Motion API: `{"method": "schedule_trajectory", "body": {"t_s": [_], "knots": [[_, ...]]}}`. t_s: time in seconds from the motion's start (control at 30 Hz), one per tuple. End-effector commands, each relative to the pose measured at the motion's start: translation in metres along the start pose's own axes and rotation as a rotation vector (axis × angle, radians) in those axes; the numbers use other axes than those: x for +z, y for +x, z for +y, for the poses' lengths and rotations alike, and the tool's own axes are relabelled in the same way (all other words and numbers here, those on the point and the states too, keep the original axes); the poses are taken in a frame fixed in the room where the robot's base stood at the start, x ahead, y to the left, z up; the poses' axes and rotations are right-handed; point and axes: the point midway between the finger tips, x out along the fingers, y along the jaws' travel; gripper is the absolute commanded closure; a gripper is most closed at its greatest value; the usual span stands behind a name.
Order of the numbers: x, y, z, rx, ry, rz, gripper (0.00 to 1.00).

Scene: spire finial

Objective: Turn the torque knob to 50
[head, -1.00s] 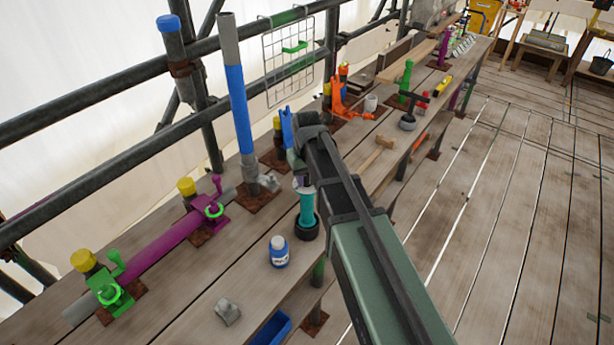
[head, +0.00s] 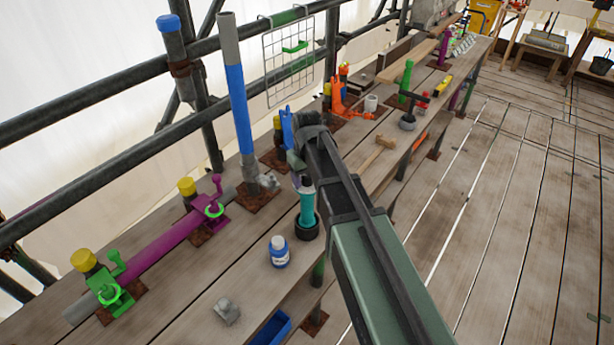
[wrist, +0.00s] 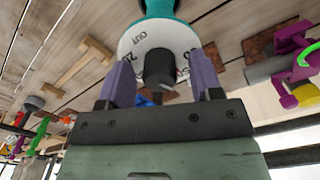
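The torque knob is a dark round knob (wrist: 160,68) at the centre of a white dial (wrist: 155,36) in the wrist view. The dial bears dark markings, with "OUT" legible and other numbers partly covered. It caps a teal body (head: 306,206) standing upright in a black base (head: 307,229) on the bench. My gripper (wrist: 162,82) has its two purple fingers on either side of the knob, with a narrow gap showing at each side. It is open and holds nothing. In the head view my own arm largely hides the knob and dial.
A blue-and-white bottle (head: 279,252) and a small grey block (head: 227,311) stand nearer on the bench (head: 180,300). A blue upright tube (head: 239,110) rises behind left. The walkway at right is clear.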

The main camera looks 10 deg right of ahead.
Motion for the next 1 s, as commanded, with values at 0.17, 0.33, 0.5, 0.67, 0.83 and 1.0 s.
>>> {"method": "schedule_trajectory", "body": {"t_s": [0.17,0.33,0.5,0.67,0.83,1.0], "knots": [[0.000,-0.001,0.000,0.000,0.000,0.000,0.41],[0.000,-0.016,0.000,0.000,0.000,0.000,0.41],[0.000,-0.056,0.000,0.000,0.000,0.000,0.41],[0.000,-0.096,0.000,0.000,0.000,0.000,0.41],[0.000,-0.112,0.000,0.000,0.000,0.000,0.41],[0.000,-0.108,0.000,0.000,0.000,0.000,0.41]]}}
